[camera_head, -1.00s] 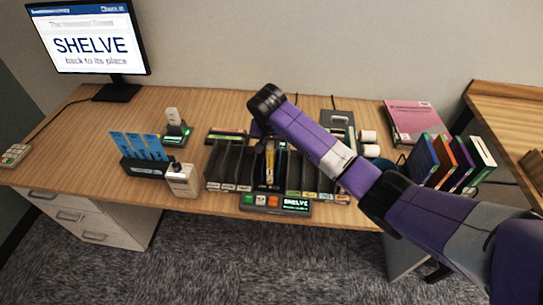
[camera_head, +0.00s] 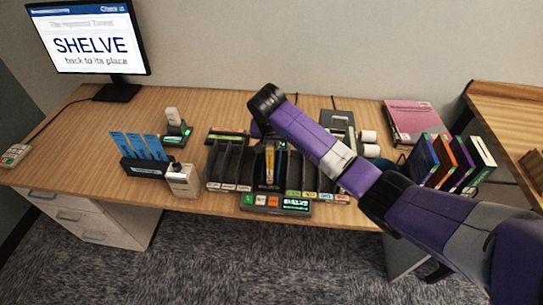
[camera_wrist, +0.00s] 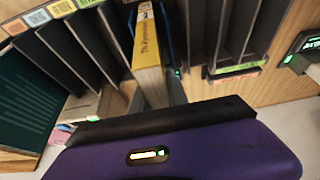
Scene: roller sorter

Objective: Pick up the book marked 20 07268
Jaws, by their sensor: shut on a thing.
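A book with a yellow spine (camera_wrist: 148,52) stands upright in a middle slot of the dark sorter rack (camera_head: 232,160). It also shows in the head view (camera_head: 270,160) as a thin yellow edge. Its title is only partly readable, and I cannot read the number 20 07268 on it. My gripper (camera_wrist: 155,95) reaches down from above and is shut on this book, with a finger at either side of its near end. In the head view my arm hides part of the rack and the fingers are not clear.
The monitor (camera_head: 90,45) reads "SHELVE back to its place". A green-lit panel (camera_head: 276,202) sits before the rack. Blue cards in a holder (camera_head: 143,165) and a white box (camera_head: 183,180) stand left. Upright books (camera_head: 440,162) and a pink folder (camera_head: 412,120) are right.

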